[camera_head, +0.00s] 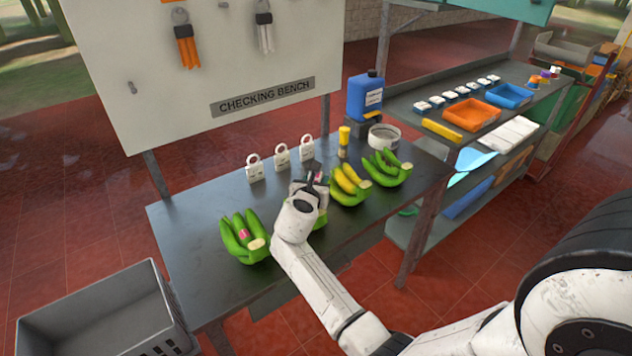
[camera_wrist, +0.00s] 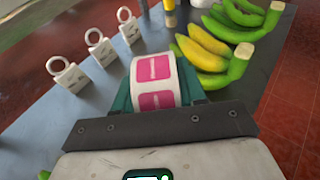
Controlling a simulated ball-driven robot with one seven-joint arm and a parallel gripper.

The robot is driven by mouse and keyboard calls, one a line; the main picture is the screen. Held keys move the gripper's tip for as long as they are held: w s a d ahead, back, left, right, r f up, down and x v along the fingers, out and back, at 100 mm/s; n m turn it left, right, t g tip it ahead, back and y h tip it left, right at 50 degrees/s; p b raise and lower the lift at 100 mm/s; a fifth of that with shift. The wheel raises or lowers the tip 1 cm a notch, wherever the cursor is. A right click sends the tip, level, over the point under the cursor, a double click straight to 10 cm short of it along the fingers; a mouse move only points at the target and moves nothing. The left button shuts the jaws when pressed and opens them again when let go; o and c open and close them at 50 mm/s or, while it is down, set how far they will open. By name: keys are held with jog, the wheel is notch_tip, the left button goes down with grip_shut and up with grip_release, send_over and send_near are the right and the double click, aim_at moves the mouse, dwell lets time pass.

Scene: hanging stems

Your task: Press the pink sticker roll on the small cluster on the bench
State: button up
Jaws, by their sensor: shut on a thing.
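My gripper (camera_head: 315,180) is shut on the pink sticker roll (camera_wrist: 154,84), a white roll with pink square labels, held between teal fingers over the bench (camera_head: 190,240). A banana cluster (camera_head: 321,217) shows only as a green piece beside and below my wrist; most of it is hidden. A green cluster (camera_head: 243,238) at the left carries a pink sticker (camera_head: 242,234). A yellow-and-green cluster (camera_head: 348,186) and a green cluster (camera_head: 385,167) lie to the right; both show in the wrist view. I cannot tell whether the roll touches any fruit.
Several white ring-topped blocks (camera_head: 281,156) stand along the bench's back. A yellow bottle (camera_head: 344,138), white bowl (camera_head: 384,136) and blue jug (camera_head: 366,96) stand at the far right. A grey crate (camera_head: 95,312) is at lower left. The bench's left end is clear.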

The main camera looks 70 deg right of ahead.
notch_tip(320, 180, up, 4)
jog(key=shift+r+p, duration=0.1)
jog(key=shift+p, duration=1)
jog(key=shift+r, duration=0.9)
